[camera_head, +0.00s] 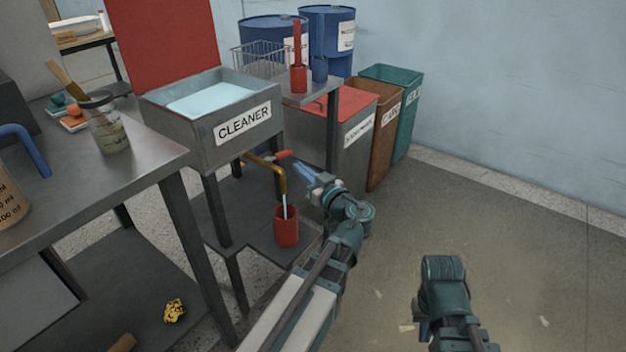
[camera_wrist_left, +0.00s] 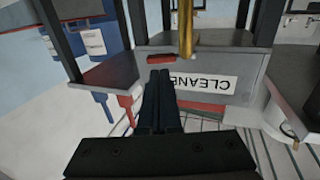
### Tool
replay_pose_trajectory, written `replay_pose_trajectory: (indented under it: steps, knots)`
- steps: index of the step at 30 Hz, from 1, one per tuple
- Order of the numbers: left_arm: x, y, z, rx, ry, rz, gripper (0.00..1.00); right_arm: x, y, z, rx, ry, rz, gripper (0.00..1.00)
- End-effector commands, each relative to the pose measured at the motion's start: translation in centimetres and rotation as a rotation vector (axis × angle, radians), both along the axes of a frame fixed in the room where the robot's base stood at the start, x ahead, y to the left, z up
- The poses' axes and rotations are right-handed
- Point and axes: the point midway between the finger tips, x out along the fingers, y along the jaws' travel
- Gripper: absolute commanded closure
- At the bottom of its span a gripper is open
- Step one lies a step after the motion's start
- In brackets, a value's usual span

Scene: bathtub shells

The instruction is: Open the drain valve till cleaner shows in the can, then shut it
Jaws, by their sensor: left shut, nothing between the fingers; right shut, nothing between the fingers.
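The grey cleaner tank (camera_head: 190,150) holds pale blue liquid under its raised red lid (camera_head: 165,40). Its brass drain pipe (camera_head: 281,180) bends down over a red can (camera_head: 287,234) on the lower shelf. A thin pale stream hangs from the spout into the can; I cannot make out the level inside. The red valve handle (camera_head: 283,154) sits on the pipe, pointing right. My left gripper (camera_head: 300,170) is shut and empty, just right of the handle; in the left wrist view the handle (camera_wrist_left: 174,58) lies just beyond the fingertips (camera_wrist_left: 159,72). My right gripper (camera_head: 421,328) is shut, low over the floor.
A steel bench (camera_head: 150,163) with a jar (camera_head: 106,130) stands at left. A small side shelf (camera_head: 305,98) bearing red and blue tools stands right of the tank. Bins (camera_head: 402,115) and blue drums (camera_head: 328,35) stand behind. The floor at right is open.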

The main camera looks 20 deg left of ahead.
Motion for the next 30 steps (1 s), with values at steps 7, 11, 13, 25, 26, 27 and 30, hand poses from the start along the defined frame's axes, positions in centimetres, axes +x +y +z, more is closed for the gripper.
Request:
replay_pose_trajectory:
  steps: [7,11,13,25,26,27,30]
  knots:
    - [1.9,3.3,0.0,0.000,0.000,0.002,1.00,0.0,0.0,0.0,0.000,0.000,0.000,1.00]
    - [2.4,4.1,0.0,0.000,0.000,0.001,1.00,0.0,0.0,0.0,0.000,0.000,0.000,1.00]
    - [2.5,4.3,0.0,0.000,0.000,0.001,1.00,0.0,0.0,0.0,0.000,0.000,0.000,1.00]
    - [2.6,4.4,0.0,0.000,0.000,0.004,1.00,0.0,0.0,0.0,0.000,0.000,0.000,1.00]
    - [2.8,4.4,0.0,0.000,0.000,0.012,1.00,0.0,0.0,0.0,0.000,0.000,0.000,1.00]
    - [3.1,4.4,0.0,0.000,0.000,0.029,1.00,0.0,0.0,0.0,0.000,0.000,0.000,1.00]
    - [3.8,4.6,0.0,0.000,0.000,0.099,1.00,0.0,0.0,0.0,0.000,0.000,0.000,1.00]
